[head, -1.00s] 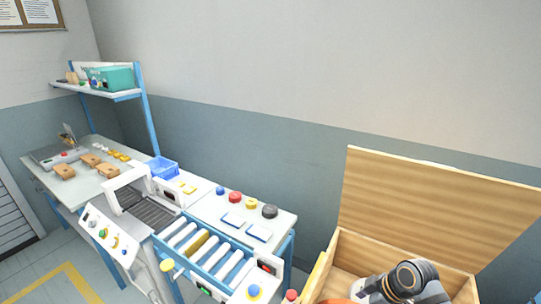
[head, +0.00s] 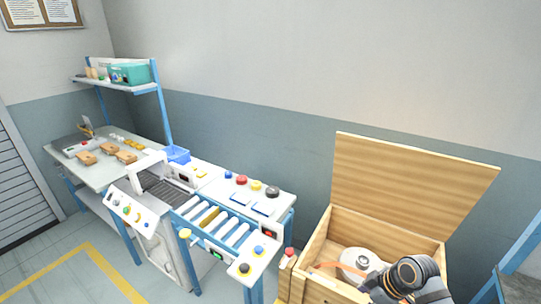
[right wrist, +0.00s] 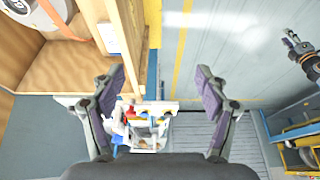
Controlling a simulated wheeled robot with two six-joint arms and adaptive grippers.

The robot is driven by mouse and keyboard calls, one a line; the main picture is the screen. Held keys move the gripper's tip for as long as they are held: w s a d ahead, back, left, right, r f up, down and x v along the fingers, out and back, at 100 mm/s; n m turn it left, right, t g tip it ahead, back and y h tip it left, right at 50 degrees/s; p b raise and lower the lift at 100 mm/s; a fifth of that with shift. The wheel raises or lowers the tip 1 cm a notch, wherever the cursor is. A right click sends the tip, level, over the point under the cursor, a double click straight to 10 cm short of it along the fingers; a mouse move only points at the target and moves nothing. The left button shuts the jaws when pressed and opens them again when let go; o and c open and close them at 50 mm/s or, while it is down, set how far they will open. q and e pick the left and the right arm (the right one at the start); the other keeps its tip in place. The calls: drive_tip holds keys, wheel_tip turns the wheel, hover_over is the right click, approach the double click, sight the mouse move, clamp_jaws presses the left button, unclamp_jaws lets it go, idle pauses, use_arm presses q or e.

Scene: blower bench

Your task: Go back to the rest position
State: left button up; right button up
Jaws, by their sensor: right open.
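My right gripper (right wrist: 160,72) is open in the right wrist view, its two fingers wide apart with nothing between them. In the head view my right arm's dark wrist reaches in at the lower right, in front of the open wooden box (head: 318,240); the gripper's fingers cannot be made out there. The box wall (right wrist: 122,35) also runs just beyond the fingers' left side in the right wrist view. A dark gripper, apparently my left one (right wrist: 298,42), hangs at the upper right of that view, small. My left arm does not show in the head view.
A round white blower-like part (head: 362,262) with an orange piece lies in the box, whose lid (head: 415,180) stands open. A roller conveyor (head: 215,222) and button panel (head: 250,262) stand left of it. A workbench (head: 100,175) with brown parts is farther left. The floor at lower left is clear.

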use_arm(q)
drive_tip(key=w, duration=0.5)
use_arm(e)
drive_tip(key=s+a+m+t+h, duration=0.1)
drive_tip(key=s+m+h, duration=0.3)
drive_tip(key=s+m, duration=0.75)
drive_tip(key=s+d+f+b, duration=0.1)
drive_tip(key=f+b, duration=0.1)
drive_tip(key=f, duration=0.8)
drive_tip(key=s+d+f+g+b, duration=0.1)
drive_tip(key=s+f+b, duration=0.1)
drive_tip(key=f, duration=0.9)
drive_tip(key=s+d+f+b, duration=0.1)
drive_tip(key=f+b, duration=0.1)
drive_tip(key=f, duration=0.8)
use_arm(q)
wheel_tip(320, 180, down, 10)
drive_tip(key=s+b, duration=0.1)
drive_tip(key=b, duration=0.3)
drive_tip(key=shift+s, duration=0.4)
use_arm(e)
drive_tip(key=s+d+f+g, duration=0.1)
drive_tip(key=s+f, duration=1.7)
drive_tip(key=f, duration=0.3)
drive_tip(key=shift+s+f, duration=0.15)
drive_tip(key=shift+s, duration=0.2)
drive_tip(key=shift+n, duration=0.25)
